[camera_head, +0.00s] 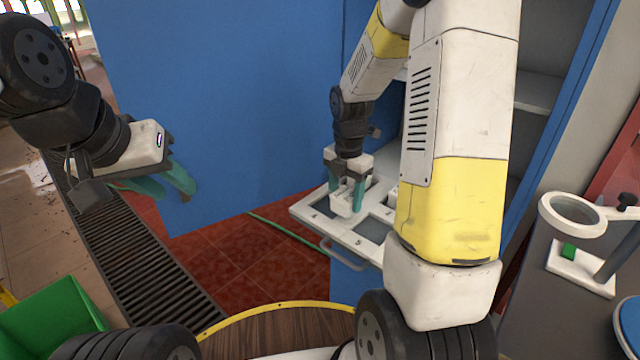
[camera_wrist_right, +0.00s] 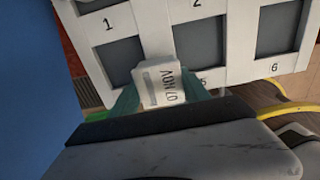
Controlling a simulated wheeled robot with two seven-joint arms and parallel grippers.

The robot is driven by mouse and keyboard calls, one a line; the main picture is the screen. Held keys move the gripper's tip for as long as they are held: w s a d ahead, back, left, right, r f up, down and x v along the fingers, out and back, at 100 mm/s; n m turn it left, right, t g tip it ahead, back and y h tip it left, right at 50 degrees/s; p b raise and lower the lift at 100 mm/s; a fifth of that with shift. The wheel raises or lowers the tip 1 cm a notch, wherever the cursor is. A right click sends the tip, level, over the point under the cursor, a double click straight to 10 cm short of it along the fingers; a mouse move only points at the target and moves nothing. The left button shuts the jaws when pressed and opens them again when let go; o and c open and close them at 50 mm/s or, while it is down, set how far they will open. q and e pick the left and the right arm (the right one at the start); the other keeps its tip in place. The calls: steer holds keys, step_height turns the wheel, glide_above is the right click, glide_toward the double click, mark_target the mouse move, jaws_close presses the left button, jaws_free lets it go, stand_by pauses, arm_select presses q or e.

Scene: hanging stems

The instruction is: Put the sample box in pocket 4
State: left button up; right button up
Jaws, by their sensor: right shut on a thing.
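The sample box (camera_head: 345,204) is small and white; in the right wrist view it (camera_wrist_right: 158,84) carries a dark printed label. My right gripper (camera_head: 347,190) is shut on it and holds it over the numbered white tray (camera_head: 297,209). In the right wrist view the box overlaps the frame between two dark pockets, near the mark 5. Marks 1, 2, 5 and 6 show. The pocket (camera_wrist_right: 114,60) between mark 1 and the box has its lower mark hidden, so I cannot read a 4. My left gripper (camera_head: 176,190) is open and empty, away to the left.
The tray has a front handle (camera_head: 340,259) and sticks out of a blue cabinet (camera_head: 250,110). A magnifier stand (camera_head: 581,269) with a green piece is on the right bench. A green bin (camera_head: 50,320) is at lower left. A round wooden top (camera_head: 280,335) lies in front.

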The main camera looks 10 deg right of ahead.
steer(key=w, duration=0.2)
steer(key=w+a, duration=0.1)
steer(key=w, duration=0.1)
steer(key=w+a, duration=0.1)
steer(key=w, duration=0.1)
steer(key=shift+w+a+f, duration=0.2)
steer(key=shift+w+f, duration=0.1)
steer(key=shift+f, duration=1.8)
steer(key=shift+f, duration=0.15)
steer(key=o, duration=1.4)
steer(key=shift+o, duration=0.2)
step_height(320, 180, up, 12)
steer(key=s+r+m+t+y, duration=0.1)
steer(key=s+r+m+t, duration=0.2)
steer(key=s+r+m, duration=0.7)
steer(key=s+a+r+m+t+y, duration=0.1)
steer(key=s+a+r+m+t, duration=0.1)
steer(key=s+m, duration=1.2)
steer(key=shift+s+r+m+t, duration=0.15)
steer(key=shift+r+m+t, duration=0.1)
steer(key=shift+m+t, duration=0.3)
